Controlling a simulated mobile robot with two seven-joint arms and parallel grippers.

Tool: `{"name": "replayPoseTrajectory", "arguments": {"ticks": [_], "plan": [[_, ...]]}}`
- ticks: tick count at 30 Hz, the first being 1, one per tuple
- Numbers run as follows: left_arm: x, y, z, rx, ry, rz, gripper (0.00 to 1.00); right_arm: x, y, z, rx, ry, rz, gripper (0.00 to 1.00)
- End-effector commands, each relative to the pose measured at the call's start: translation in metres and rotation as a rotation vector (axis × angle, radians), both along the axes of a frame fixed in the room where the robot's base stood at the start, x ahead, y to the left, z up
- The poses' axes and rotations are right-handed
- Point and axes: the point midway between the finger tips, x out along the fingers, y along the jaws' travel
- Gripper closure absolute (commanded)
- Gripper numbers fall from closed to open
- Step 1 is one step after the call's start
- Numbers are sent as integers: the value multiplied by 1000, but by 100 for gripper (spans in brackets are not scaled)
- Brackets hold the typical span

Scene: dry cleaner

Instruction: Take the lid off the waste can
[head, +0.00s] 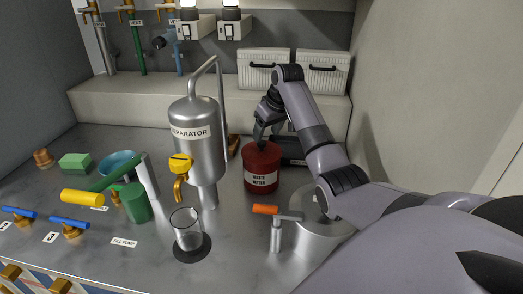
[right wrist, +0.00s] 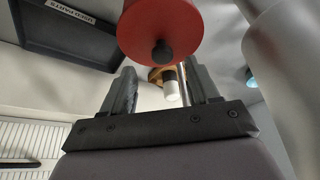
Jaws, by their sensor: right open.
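The red waste can (head: 262,176) stands on the grey counter right of the separator, with a white label on its front. Its red lid (head: 262,150) is on top of the can. My right gripper (head: 264,134) is over the lid, pointing down. Its fingers are apart in the right wrist view (right wrist: 165,75), with the knob beyond and between the tips and nothing held. Whether a fingertip touches the knob is unclear. My left gripper is not in view.
The steel separator (head: 194,130) stands close left of the can. A black tray (head: 289,151) lies behind it to the right. A glass (head: 187,230) stands front left.

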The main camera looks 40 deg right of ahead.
Motion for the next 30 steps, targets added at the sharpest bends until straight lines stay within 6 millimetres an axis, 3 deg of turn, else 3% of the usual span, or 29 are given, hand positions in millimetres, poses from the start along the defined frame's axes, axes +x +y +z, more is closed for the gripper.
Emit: {"name": "replayPoseTrajectory", "arguments": {"ticks": [9, 18, 20, 24, 30], "plan": [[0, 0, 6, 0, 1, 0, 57, 17, 2, -34, 1, 2, 0, 40], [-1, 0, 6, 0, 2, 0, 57, 18, 2, -38, 0, 1, 1, 40], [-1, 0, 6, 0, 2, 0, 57, 18, 2, -38, 1, 1, 1, 56], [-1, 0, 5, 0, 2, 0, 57, 18, 2, -38, 1, 1, 1, 100], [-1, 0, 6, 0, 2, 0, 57, 18, 2, -38, 1, 0, 1, 100]]}}
